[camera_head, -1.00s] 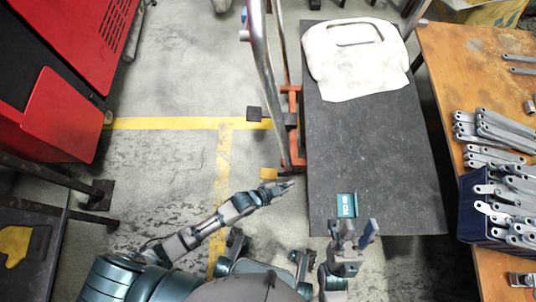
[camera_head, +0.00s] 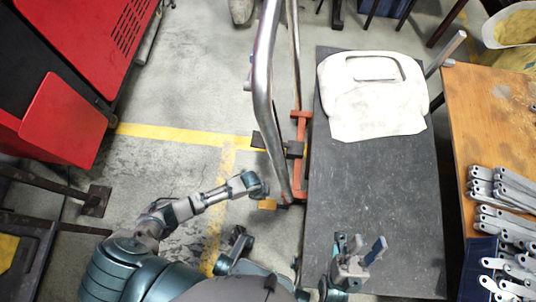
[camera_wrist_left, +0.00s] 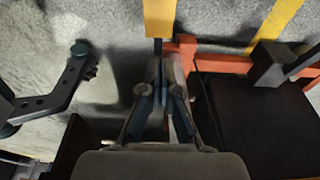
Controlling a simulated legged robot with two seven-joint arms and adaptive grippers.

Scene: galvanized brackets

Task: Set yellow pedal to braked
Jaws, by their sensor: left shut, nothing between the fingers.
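The yellow pedal (camera_head: 267,204) sits low at the foot of the cart's handle frame, left of the dark platform. It also shows at the top of the left wrist view (camera_wrist_left: 159,18). My left arm reaches down beside it in the head view, where its fingers are hidden. In the left wrist view my left gripper (camera_wrist_left: 160,72) is shut and empty, its tips pointing toward the pedal's stem just below the yellow plate. Whether they touch it cannot be told. My right gripper (camera_head: 358,251) is open and empty over the platform's near end.
The cart platform (camera_head: 375,190) carries a white plastic part (camera_head: 372,95). The bent metal handle (camera_head: 263,85) and orange bracket (camera_head: 301,130) rise beside my left arm, with dark blocks (camera_head: 294,149). A wooden table (camera_head: 470,90) with grey brackets stands right; a red machine (camera_head: 65,120) stands left.

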